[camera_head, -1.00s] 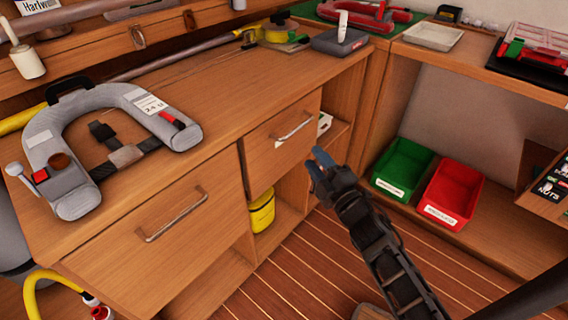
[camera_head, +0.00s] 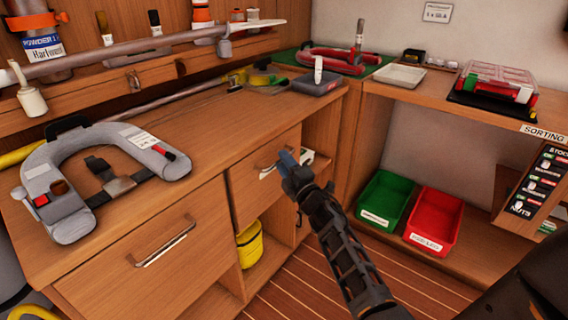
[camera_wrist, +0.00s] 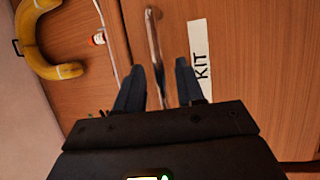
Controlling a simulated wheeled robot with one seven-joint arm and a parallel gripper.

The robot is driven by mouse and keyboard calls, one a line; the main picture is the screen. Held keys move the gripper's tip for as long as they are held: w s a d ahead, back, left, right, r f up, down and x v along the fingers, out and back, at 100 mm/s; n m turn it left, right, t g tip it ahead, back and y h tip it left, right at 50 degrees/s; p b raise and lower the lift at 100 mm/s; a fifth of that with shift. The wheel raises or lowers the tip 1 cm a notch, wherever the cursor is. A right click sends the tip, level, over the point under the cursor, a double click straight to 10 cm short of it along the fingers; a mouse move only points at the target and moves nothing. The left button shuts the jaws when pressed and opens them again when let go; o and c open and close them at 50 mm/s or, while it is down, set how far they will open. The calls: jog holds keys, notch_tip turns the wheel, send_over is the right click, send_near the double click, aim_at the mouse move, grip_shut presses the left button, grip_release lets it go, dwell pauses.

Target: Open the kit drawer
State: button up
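The kit drawer (camera_head: 245,192) is the wooden drawer at the right end of the bench and looks shut. Its white label reading KIT (camera_wrist: 200,62) shows in the wrist view. Its metal bar handle (camera_wrist: 152,28) runs between my fingers in the wrist view. My gripper (camera_head: 285,160) is at the drawer front and covers part of the handle in the head view. In the wrist view my gripper (camera_wrist: 160,68) is open, with one blue-grey finger on each side of the handle. I see gaps beside the bar and cannot tell whether a finger touches it.
A larger drawer (camera_head: 120,250) with its own handle is to the left. A grey horseshoe-shaped vest (camera_head: 160,150) lies on the bench top. A yellow container (camera_head: 249,245) sits in the shelf below. Green (camera_head: 385,195) and red (camera_head: 436,217) bins stand at right.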

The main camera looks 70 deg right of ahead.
jog(key=shift+w+d, duration=0.1)
jog(key=shift+d, duration=0.05)
jog(key=shift+c, duration=0.3)
grip_shut()
dwell(0.3)
